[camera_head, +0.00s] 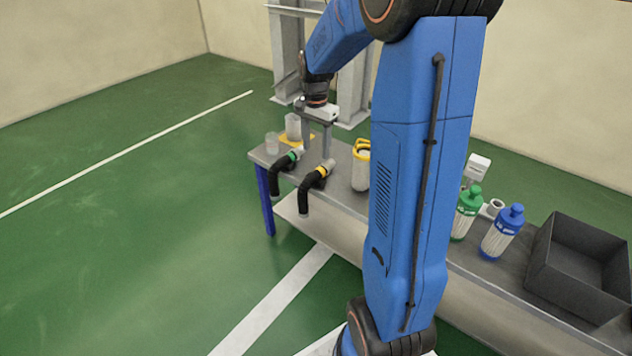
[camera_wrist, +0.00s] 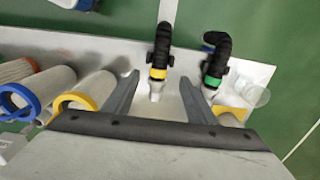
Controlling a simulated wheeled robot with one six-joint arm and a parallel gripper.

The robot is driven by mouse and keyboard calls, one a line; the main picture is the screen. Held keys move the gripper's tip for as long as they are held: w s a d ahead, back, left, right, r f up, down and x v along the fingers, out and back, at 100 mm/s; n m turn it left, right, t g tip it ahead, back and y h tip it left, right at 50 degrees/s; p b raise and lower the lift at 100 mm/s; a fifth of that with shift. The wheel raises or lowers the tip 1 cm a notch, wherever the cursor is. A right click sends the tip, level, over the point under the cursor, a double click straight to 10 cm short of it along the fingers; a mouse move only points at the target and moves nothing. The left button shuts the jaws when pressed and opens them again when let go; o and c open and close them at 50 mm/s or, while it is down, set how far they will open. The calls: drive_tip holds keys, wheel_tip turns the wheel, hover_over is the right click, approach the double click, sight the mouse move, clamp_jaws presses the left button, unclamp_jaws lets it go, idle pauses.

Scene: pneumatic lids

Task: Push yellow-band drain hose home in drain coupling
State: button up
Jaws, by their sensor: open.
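The yellow-band drain hose (camera_head: 314,184) is a black bent hose with a yellow band, hanging over the bench's front edge. It also shows in the wrist view (camera_wrist: 161,48), where its yellow band faces a pale nozzle-like fitting (camera_wrist: 155,91), perhaps the drain coupling. I cannot tell how deep the hose sits. My gripper (camera_head: 316,153) points down above the bench near the hose ends. In the wrist view, my gripper (camera_wrist: 160,77) is open and empty, with the fitting and hose end showing between its fingers; its height above them is unclear.
A green-band hose (camera_head: 285,171) lies left of the yellow-band one. A yellow-topped canister (camera_head: 360,172) stands to the right. Further right are green (camera_head: 466,215) and blue (camera_head: 502,233) capped canisters and a dark open bin (camera_head: 545,270). Clear cups (camera_head: 272,143) stand at the bench's left end.

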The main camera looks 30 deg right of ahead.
sight(316, 172)
drive_tip(key=shift+f, duration=4.75)
clamp_jaws()
